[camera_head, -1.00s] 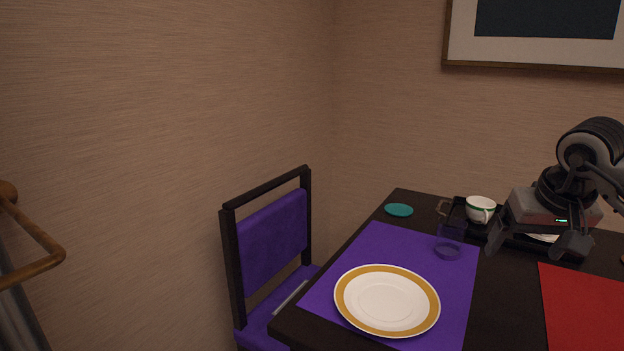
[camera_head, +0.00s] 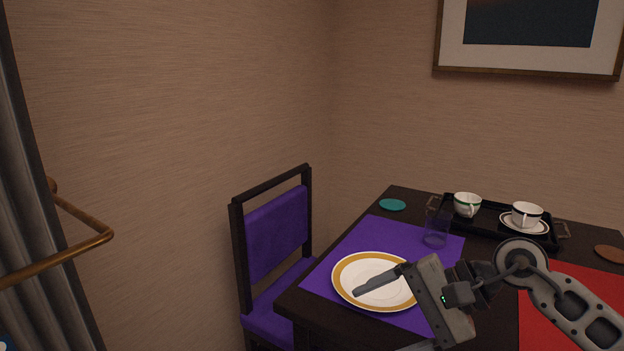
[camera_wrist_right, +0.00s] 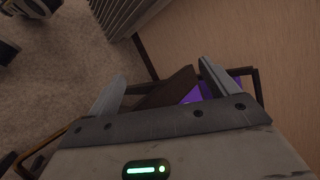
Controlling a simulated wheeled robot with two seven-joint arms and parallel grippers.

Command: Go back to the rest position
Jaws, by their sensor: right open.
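My right gripper (camera_head: 384,320) reaches in from the right in the head view, in front of the white plate with a gold rim (camera_head: 360,269), and hides part of it. Its fingers point left and are spread, with nothing between them. In the right wrist view the open gripper (camera_wrist_right: 163,72) also shows both fingers apart and empty. My left gripper is not in view.
The dark table (camera_head: 480,325) bears a purple mat (camera_head: 372,234), a clear glass (camera_head: 436,235), a red mat (camera_head: 585,285) and, at the back, a black tray (camera_head: 487,227) with two cups. A purple chair (camera_head: 277,233) stands left of the table. A brass rail (camera_head: 60,266) is at far left.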

